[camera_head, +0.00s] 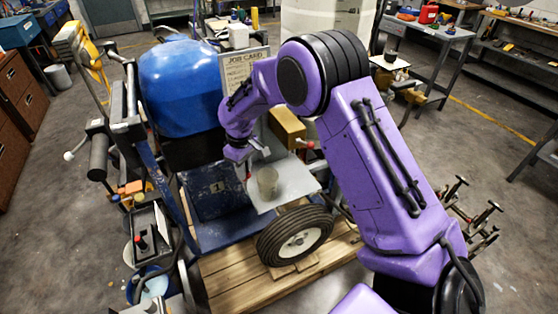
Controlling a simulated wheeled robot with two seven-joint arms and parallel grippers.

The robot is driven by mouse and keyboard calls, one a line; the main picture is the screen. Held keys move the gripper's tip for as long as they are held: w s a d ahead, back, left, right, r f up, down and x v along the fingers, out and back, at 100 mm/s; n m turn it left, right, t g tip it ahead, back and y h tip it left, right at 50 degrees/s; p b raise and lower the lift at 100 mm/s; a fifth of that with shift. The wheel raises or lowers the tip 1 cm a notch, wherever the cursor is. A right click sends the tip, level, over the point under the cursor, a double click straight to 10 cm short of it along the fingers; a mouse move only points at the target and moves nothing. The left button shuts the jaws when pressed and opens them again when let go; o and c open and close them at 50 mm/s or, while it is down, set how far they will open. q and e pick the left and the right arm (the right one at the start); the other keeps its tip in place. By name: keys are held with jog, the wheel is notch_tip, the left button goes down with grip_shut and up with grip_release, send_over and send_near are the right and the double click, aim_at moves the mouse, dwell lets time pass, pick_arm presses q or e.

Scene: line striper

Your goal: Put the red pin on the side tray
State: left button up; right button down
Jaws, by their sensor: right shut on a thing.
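My right gripper (238,153) reaches over the left edge of the side tray, with its jaws shut on the red pin (248,171). Only a thin red part of the pin shows below the jaws, near the tray's left edge. I cannot tell whether the pin touches the tray. The side tray (292,178) looks like a flat light grey plate above the wheel. A grey-brown cup (267,182) stands on it. My left gripper is not in view.
A blue tank (178,85) and a job card (243,66) stand behind the gripper. A black-tired wheel (297,236) sits below the tray on a wooden pallet (245,283). The tray's right part looks clear.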

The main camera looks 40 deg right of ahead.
jog(key=w+d+r+n, duration=0.2)
jog(key=w+d+r, duration=0.1)
jog(key=d+r, duration=0.35)
pick_arm(q)
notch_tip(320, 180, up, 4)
jog(key=p, duration=0.3)
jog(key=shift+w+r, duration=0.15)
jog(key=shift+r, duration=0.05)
pick_arm(e)
notch_tip(320, 180, down, 10)
jog(key=d, duration=0.1)
jog(key=shift+r, duration=0.2)
jog(key=c, duration=1.1)
grip_release()
jog(key=shift+f, duration=0.1)
pick_arm(q)
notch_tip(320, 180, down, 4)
jog(key=b, duration=0.3)
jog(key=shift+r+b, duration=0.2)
jog(key=shift+b, duration=0.1)
pick_arm(e)
notch_tip(320, 180, up, 12)
